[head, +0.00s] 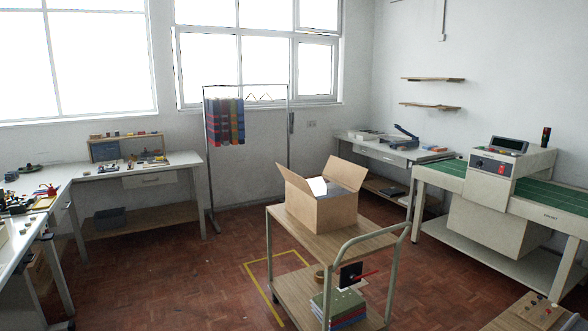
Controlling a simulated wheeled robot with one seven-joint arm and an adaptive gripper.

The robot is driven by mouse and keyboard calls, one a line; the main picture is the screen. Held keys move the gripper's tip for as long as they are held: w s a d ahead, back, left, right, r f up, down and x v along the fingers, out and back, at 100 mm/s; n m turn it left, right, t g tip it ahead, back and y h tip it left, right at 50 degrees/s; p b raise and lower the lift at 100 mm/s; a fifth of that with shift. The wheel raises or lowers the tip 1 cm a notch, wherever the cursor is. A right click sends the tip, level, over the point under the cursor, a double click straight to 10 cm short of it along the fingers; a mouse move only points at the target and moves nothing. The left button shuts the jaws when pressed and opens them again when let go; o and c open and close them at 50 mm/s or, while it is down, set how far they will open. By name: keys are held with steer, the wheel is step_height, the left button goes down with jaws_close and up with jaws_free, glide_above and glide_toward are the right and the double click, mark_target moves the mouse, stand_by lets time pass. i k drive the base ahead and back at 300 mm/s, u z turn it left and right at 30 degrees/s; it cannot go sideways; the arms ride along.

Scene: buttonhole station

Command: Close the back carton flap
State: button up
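An open brown cardboard carton (325,213) stands on the top shelf of a trolley. Its farther flap (346,172), at the back right, stands up and leans outward. Another flap (297,183) on the left side also stands up and tilts outward. Something white (318,187) shows in the opening between them. The near right side shows no raised flap. My gripper is not in view, so its place relative to the carton cannot be told.
The trolley (284,227) has a curved grey handle (378,236) on its near right. Its lower shelf holds folded cloths (340,308) and a tape roll (319,277). A green-topped machine table (445,176) stands right. A garment rack (288,135) stands behind. Floor left of the trolley is open.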

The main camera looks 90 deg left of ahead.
mark_target(300, 183)
steer(key=u, duration=3.6)
steer(key=i, duration=1.5)
